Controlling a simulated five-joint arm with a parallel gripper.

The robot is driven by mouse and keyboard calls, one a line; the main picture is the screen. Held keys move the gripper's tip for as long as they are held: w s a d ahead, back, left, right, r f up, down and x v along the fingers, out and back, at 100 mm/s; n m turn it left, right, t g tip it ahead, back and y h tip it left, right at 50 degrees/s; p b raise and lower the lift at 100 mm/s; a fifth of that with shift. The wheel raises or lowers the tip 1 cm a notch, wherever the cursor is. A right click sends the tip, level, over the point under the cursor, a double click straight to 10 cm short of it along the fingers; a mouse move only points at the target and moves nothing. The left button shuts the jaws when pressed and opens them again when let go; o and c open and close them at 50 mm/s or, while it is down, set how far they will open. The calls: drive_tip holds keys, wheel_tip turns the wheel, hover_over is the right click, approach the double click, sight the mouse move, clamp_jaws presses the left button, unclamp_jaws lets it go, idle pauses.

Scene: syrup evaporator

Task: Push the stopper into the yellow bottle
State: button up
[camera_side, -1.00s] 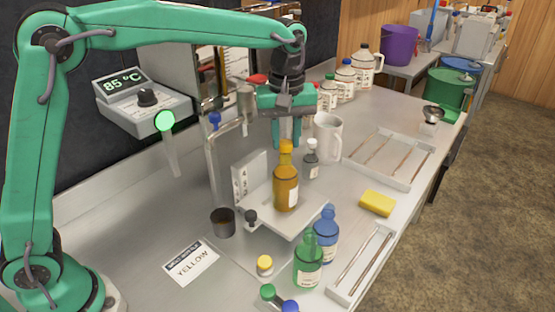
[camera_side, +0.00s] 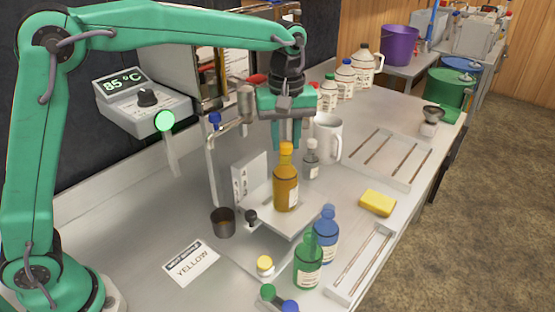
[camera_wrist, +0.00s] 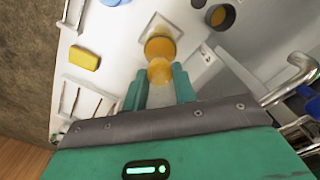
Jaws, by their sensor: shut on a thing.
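The yellow bottle (camera_side: 286,190), amber with a pale label, stands upright on a metal stand plate. In the wrist view the bottle (camera_wrist: 160,46) shows just beyond my fingertips. An orange-yellow stopper (camera_side: 286,148) is at the top of its neck, in line with it; it also shows in the wrist view (camera_wrist: 159,72). My gripper (camera_side: 286,143) points straight down over the bottle, with its green fingers shut on the stopper. In the wrist view my gripper's fingers (camera_wrist: 160,82) stand on both sides of it. How deep the stopper sits in the neck I cannot tell.
A small grey bottle (camera_side: 311,160) and a white mug (camera_side: 328,138) stand close behind. Green (camera_side: 307,262) and blue (camera_side: 326,235) bottles stand in front. A dark cup (camera_side: 222,223), a "YELLOW" card (camera_side: 191,262) and a yellow sponge (camera_side: 378,203) lie around.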

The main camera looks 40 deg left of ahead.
drive_tip(key=shift+f, duration=0.1)
drive_tip(key=shift+c, duration=0.3)
drive_tip(key=o, duration=1.3)
drive_tip(key=shift+r, duration=0.2)
drive_tip(key=shift+r, duration=1.85)
drive_tip(key=shift+r, duration=0.1)
drive_tip(key=shift+r, duration=2.4)
drive_tip(key=shift+r, duration=0.1)
